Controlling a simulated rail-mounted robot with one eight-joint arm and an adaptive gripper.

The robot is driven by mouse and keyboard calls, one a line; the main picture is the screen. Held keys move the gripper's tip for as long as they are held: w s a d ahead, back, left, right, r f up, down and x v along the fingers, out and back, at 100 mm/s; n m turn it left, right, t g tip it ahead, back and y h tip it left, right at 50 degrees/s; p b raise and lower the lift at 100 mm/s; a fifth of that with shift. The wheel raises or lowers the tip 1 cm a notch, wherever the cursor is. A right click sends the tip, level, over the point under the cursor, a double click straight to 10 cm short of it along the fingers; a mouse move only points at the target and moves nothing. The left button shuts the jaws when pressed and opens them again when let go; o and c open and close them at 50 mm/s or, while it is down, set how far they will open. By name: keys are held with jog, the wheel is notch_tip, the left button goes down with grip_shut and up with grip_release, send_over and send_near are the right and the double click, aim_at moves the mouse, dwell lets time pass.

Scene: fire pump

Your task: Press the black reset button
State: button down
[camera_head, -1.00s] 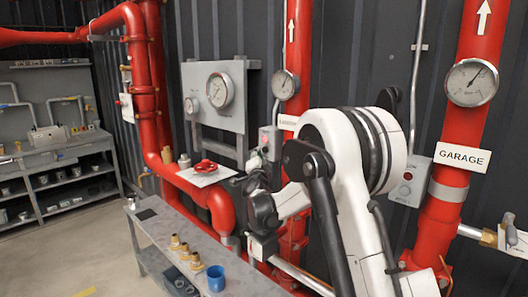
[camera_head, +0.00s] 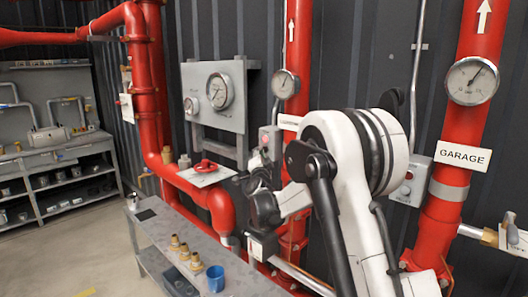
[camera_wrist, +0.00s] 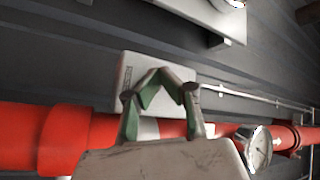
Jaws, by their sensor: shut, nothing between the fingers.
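I cannot make out the black reset button in either view. A grey box (camera_wrist: 126,72) is straight ahead of my gripper (camera_wrist: 162,74) in the wrist view. The fingertips are together and empty, and they overlap the box's face, hiding part of it. I cannot tell whether they touch it. In the head view a small grey box (camera_head: 270,138) shows on the wall beside the red pipe, just above the dark end of my arm. The fingertips cannot be made out clearly there.
A gauge panel (camera_head: 215,105) hangs to the left, above a red valve wheel (camera_head: 204,165). A bench (camera_head: 150,237) holds brass fittings and a blue cup (camera_head: 215,278). Another control box (camera_head: 413,182) is beside the GARAGE pipe (camera_head: 455,145). A red pipe (camera_wrist: 70,138) crosses below the box in the wrist view.

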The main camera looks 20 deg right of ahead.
jog(key=shift+w+d, duration=0.15)
jog(key=shift+d, duration=0.15)
dwell(0.5)
jog(key=shift+a, duration=0.15)
dwell(0.3)
jog(key=shift+s+a+b, duration=0.35)
jog(key=shift+s+a, duration=0.1)
jog(key=shift+a, duration=0.15)
jog(key=s+a, duration=0.1)
jog(key=a, duration=0.2)
jog(key=s+a+b, duration=0.1)
jog(key=shift+s+a, duration=0.2)
jog(key=shift+s, duration=0.1)
dwell(0.7)
